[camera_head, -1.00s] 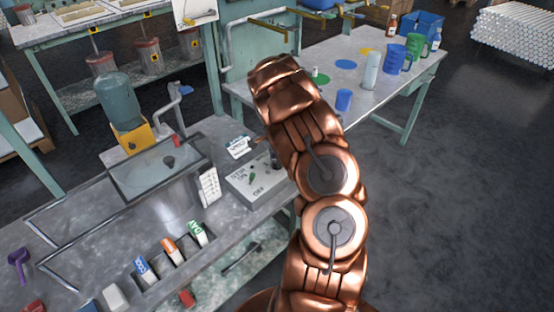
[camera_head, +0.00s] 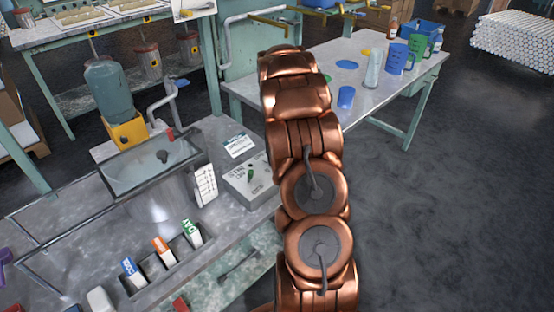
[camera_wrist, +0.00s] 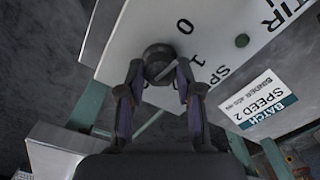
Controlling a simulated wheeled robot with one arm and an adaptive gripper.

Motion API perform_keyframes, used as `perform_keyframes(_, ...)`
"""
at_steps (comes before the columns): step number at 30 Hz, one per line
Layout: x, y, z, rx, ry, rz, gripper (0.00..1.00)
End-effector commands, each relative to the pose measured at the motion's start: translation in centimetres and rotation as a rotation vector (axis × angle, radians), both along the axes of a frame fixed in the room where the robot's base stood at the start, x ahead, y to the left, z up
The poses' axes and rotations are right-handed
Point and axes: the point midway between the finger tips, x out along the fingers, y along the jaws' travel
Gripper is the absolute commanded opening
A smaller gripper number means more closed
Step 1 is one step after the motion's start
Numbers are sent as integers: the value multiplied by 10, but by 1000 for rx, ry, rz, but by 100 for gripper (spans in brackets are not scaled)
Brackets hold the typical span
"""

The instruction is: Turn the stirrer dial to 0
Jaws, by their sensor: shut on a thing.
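The stirrer dial (camera_wrist: 159,60) is a dark round knob on a pale panel in the wrist view. The printed marks 0 and 1 lie to its right, with 0 higher up. A light line crosses the knob's face, but I cannot tell exactly which mark it meets. My gripper (camera_wrist: 160,78) is shut on the dial, one finger on each side. In the head view the grey stirrer box (camera_head: 240,190) stands at the bench's right end, beside my arm. The dial and my gripper are hidden there behind my arm.
A green switch (camera_wrist: 242,40) sits on the same panel. A card reading BATCH SPEED 2 (camera_wrist: 262,100) lies beside the box. A glass-topped tank (camera_head: 150,165) and a slotted holder with labelled blocks (camera_head: 191,228) are to the left. Open floor (camera_head: 460,220) lies to the right.

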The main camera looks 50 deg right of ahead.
Motion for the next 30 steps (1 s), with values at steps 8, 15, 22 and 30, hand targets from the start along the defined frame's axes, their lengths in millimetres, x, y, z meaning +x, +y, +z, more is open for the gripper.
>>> perform_keyframes(8, 0, -1, -1, -2, -2, 128, 0)
perform_keyframes(15, 0, -1, 0, -2, -2, 170, 0)
perform_keyframes(22, 0, -1, 0, -3, -1, 175, 0)
perform_keyframes(30, 0, -1, 0, -3, -1, 175, 45)
